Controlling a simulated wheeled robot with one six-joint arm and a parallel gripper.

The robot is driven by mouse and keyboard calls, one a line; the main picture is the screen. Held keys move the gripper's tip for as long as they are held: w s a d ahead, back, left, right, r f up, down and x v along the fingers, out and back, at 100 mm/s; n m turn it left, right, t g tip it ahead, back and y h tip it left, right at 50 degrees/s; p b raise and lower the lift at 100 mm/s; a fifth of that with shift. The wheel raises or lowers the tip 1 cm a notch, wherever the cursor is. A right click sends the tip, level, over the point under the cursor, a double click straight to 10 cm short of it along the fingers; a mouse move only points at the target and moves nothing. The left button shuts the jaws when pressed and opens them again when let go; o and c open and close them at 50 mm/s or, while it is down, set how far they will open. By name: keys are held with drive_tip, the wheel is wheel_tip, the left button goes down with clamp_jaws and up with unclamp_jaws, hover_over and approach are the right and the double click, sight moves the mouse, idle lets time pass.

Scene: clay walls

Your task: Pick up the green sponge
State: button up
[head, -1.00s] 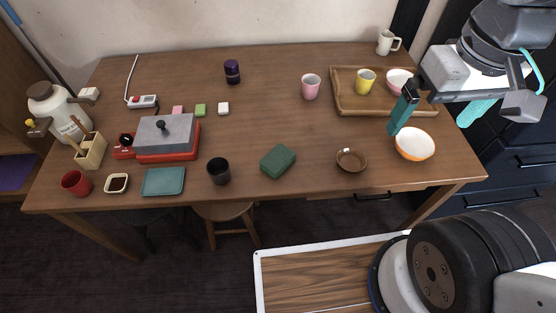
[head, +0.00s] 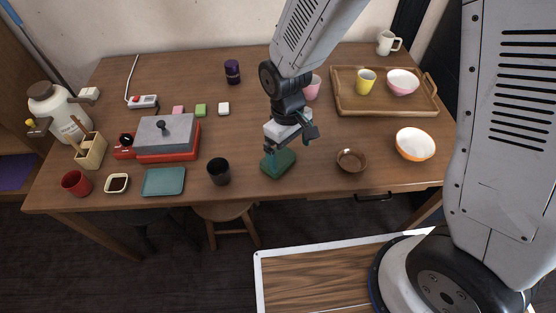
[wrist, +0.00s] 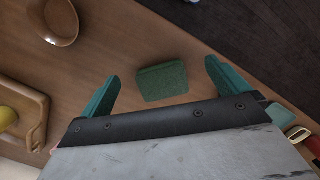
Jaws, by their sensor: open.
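The green sponge (head: 279,163) is a dark green block lying on the wooden table near its front edge. My gripper (head: 287,148) is above the sponge in the head view and hides part of its top. In the wrist view, the sponge (wrist: 162,82) lies between the two teal fingers, a little beyond the gripper's black bar. The fingers (wrist: 160,84) are apart, with a gap on each side of the sponge. My gripper is open and empty.
A brown bowl (head: 351,160) is right of the sponge, and a black cup (head: 219,171) is left of it. A pink cup (head: 312,88) stands behind my arm. The table's front edge (head: 300,197) is close to the sponge.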

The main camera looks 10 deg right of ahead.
sight(280, 159)
drive_tip(key=w, duration=0.1)
drive_tip(key=w+a, duration=0.1)
drive_tip(key=w+t, duration=0.1)
drive_tip(key=shift+w+a+f+n+y, duration=0.1)
drive_tip(key=shift+a+f+n+y, duration=0.1)
drive_tip(key=shift+a+n+y, duration=0.15)
drive_tip(key=shift+w+f, duration=0.1)
drive_tip(key=shift+f, duration=0.25)
wheel_tip(280, 159, down, 7)
drive_tip(key=shift+a, duration=0.15)
drive_tip(key=c, duration=0.9)
drive_tip(key=shift+o, duration=0.2)
drive_tip(key=shift+r, duration=0.1)
